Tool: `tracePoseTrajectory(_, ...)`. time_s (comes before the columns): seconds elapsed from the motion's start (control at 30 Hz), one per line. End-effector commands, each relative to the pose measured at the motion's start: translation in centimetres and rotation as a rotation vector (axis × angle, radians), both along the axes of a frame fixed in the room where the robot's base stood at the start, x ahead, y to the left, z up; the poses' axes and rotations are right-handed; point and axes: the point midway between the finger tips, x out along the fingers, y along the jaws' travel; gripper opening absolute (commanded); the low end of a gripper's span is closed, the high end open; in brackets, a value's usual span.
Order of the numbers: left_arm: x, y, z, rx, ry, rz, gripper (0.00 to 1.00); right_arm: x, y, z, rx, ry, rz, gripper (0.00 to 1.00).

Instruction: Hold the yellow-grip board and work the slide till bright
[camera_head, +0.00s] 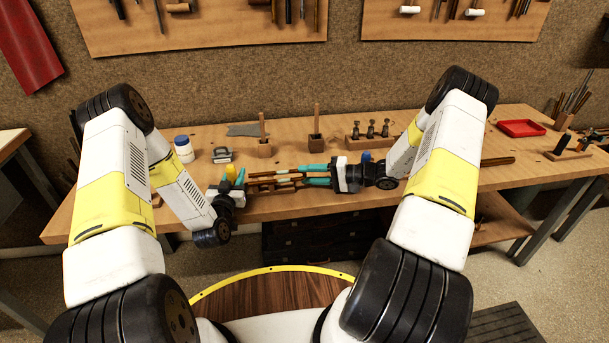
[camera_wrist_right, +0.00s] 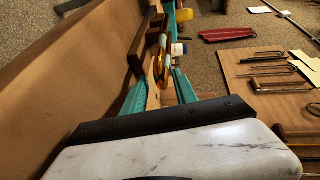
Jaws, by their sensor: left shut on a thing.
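My left gripper (camera_head: 239,187) is shut on the yellow-grip board; the board's yellow grip (camera_head: 231,172) stands up at the gripper, and the rest is largely hidden. Long brown and brass-coloured pieces (camera_head: 275,180), apparently the slide, stretch between my two grippers above the table's front edge. My right gripper (camera_head: 306,176) points left with its teal fingers spread apart at the right end of these pieces. In the right wrist view the teal fingers (camera_wrist_right: 158,90) stand apart, with a tan strip between them. A yellow part (camera_wrist_right: 163,42) shows beyond the fingertips. I cannot tell whether anything touches the fingers.
A white jar with a blue lid (camera_head: 183,148), a small metal clamp (camera_head: 222,155) and wooden blocks with upright handles (camera_head: 316,140) stand behind. A wooden rack (camera_head: 370,136) holds several metal pieces. A red tray (camera_head: 521,128) lies at the right. A brown rod (camera_head: 497,161) lies right of my right arm.

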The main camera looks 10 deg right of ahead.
Motion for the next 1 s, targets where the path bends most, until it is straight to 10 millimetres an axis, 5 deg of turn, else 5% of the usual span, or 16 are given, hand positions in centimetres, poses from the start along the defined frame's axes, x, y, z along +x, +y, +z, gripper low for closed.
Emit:
tracePoseTrajectory(0.43,-0.01,-0.04,-0.04,0.000,0.001,-0.001,0.00,0.57,1.29,-0.24,0.000,0.000,-0.001,0.35)
tracePoseTrajectory(0.63,-0.02,-0.04,-0.04,0.000,0.001,-0.001,0.00,0.56,1.27,-0.25,0.000,0.000,-0.001,0.00)
tracePoseTrajectory(1.0,-0.02,-0.06,-0.02,0.000,0.001,-0.001,0.00,0.51,1.18,-0.46,-0.003,0.004,-0.002,0.00)
